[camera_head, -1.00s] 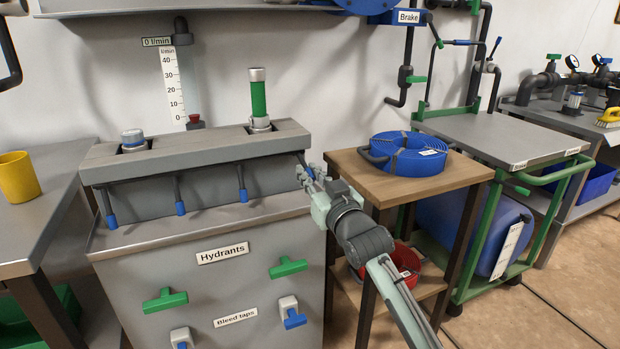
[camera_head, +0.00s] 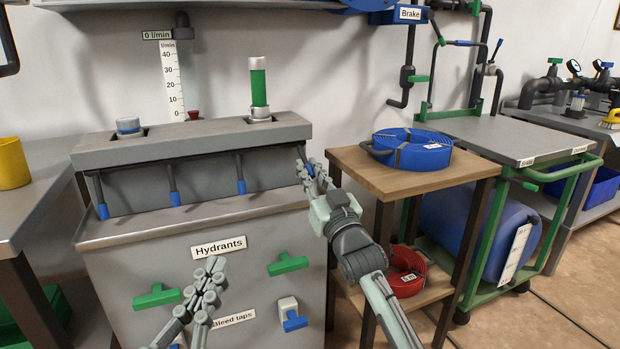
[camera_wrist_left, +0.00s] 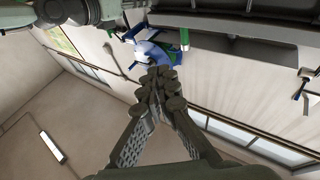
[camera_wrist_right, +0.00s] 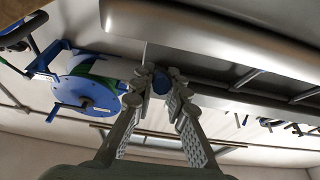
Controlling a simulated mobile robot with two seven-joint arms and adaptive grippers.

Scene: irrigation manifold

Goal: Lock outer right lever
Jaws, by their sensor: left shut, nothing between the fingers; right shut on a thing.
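The outer right lever (camera_head: 299,152) hangs at the right end of the grey manifold bench (camera_head: 205,142). My right gripper (camera_head: 308,174) is at its blue end, which is mostly hidden in the head view. In the right wrist view the blue tip (camera_wrist_right: 160,82) sits between the closed fingers. Three similar blue-tipped levers, left (camera_head: 102,210), second (camera_head: 175,198) and third (camera_head: 241,186), hang down along the front. My left gripper (camera_head: 213,270) is shut and empty in front of the cabinet, partly covering the "Bleed taps" label. In the left wrist view its fingertips (camera_wrist_left: 160,85) meet.
A wooden side table (camera_head: 385,180) with a blue hose coil (camera_head: 412,150) stands close right of my right gripper. Green cabinet handles (camera_head: 288,264) stick out in front. A green standpipe (camera_head: 258,85) rises from the bench. A yellow cup (camera_head: 14,162) stands far left.

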